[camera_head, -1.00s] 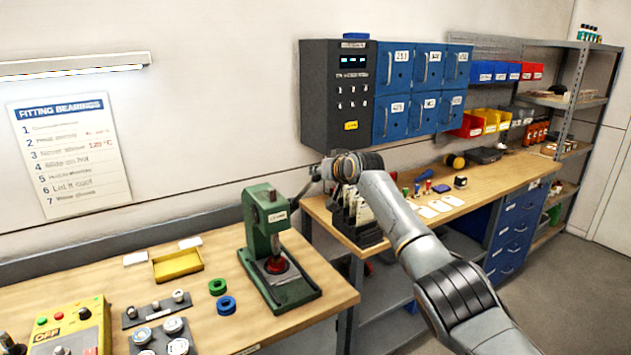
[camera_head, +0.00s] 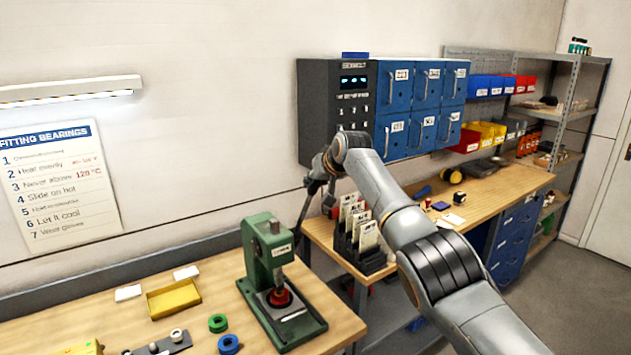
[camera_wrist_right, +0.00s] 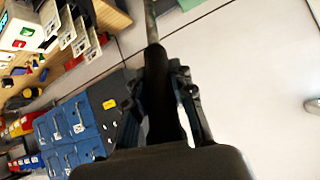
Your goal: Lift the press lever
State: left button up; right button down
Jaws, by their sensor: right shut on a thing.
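The green arbor press (camera_head: 257,250) stands upright on the near wooden bench. A red piece (camera_head: 279,297) sits under its ram, on the base. The press lever (camera_head: 303,212) is a thin dark rod that slants steeply up and right from beside the press head. My right gripper (camera_head: 317,183) is at the lever's upper end, shut on it. In the right wrist view the lever's dark handle (camera_wrist_right: 157,75) runs between the fingers of the right gripper (camera_wrist_right: 160,95), and the grip hides part of it. My left gripper is not in view.
A yellow tray (camera_head: 174,298) and green and blue rings (camera_head: 218,323) lie left of the press. A dark rack of cards (camera_head: 358,240) stands on the far bench below my right arm. Blue lockers (camera_head: 420,105) hang on the wall behind.

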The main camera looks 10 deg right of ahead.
jog(key=c, duration=1.2)
grip_release()
jog(key=shift+w+a+r, duration=0.1)
jog(key=shift+r, duration=0.05)
jog(key=shift+o, duration=0.4)
jog(key=shift+w, duration=0.15)
jog(key=shift+v, duration=1.2)
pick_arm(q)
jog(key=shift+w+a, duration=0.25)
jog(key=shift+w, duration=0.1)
pick_arm(e)
jog(key=v, duration=0.9)
jog(key=shift+s, duration=0.25)
